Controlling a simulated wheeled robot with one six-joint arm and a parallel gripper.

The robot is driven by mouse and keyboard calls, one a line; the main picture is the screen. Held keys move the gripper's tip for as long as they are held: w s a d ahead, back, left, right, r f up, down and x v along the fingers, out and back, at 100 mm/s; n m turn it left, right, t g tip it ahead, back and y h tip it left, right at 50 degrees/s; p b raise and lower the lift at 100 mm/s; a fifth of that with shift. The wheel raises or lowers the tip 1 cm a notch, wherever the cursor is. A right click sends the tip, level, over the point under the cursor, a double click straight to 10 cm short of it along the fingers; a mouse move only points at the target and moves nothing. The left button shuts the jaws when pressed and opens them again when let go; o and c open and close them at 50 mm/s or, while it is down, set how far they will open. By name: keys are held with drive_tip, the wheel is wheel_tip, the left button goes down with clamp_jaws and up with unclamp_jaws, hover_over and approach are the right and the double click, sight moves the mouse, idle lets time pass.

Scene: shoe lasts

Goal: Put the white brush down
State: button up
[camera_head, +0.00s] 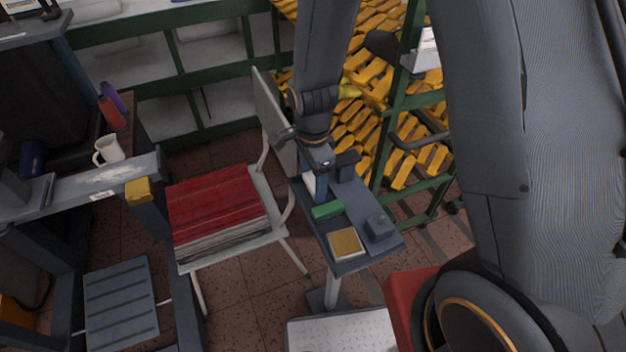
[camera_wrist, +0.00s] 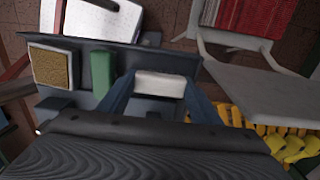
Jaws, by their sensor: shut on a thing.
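The white brush (camera_wrist: 160,84) is between the two fingers of my gripper (camera_wrist: 160,100) in the wrist view, and the gripper is shut on it. In the head view my gripper (camera_head: 317,182) points down over the far part of a small blue-grey stand tray (camera_head: 350,205). A bit of the white brush (camera_head: 308,183) shows beside the finger there. The brush is low at the tray; I cannot tell whether it touches the surface.
On the tray, a green block (camera_head: 327,210) lies close to the gripper. A tan-topped pad (camera_head: 345,243) and a grey-blue block (camera_head: 380,226) are nearer. A white chair with a red stack (camera_head: 215,203) stands left. A rack of yellow lasts (camera_head: 375,75) stands behind.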

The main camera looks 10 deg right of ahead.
drive_tip(key=o, duration=1)
drive_tip(key=shift+c, duration=0.2)
drive_tip(key=shift+w+f, duration=0.1)
drive_tip(key=shift+w, duration=0.05)
drive_tip(key=shift+w+a+r+b, duration=0.1)
drive_tip(key=shift+r+b, duration=0.25)
drive_tip(key=shift+b, duration=0.05)
drive_tip(key=r, duration=0.2)
drive_tip(key=r+b, duration=0.1)
drive_tip(key=r, duration=0.1)
drive_tip(key=d+r, duration=0.1)
drive_tip(key=r, duration=0.2)
drive_tip(key=shift+b, duration=0.35)
drive_tip(key=s+d+r+n, duration=0.2)
drive_tip(key=s+d+n, duration=0.2)
drive_tip(key=d+n, duration=0.2)
drive_tip(key=s+d+r+n+t, duration=0.1)
drive_tip(key=s+d+r+n, duration=0.2)
drive_tip(key=d+n, duration=0.3)
drive_tip(key=s+n, duration=0.1)
drive_tip(key=n, duration=0.1)
drive_tip(key=shift+n, duration=0.4)
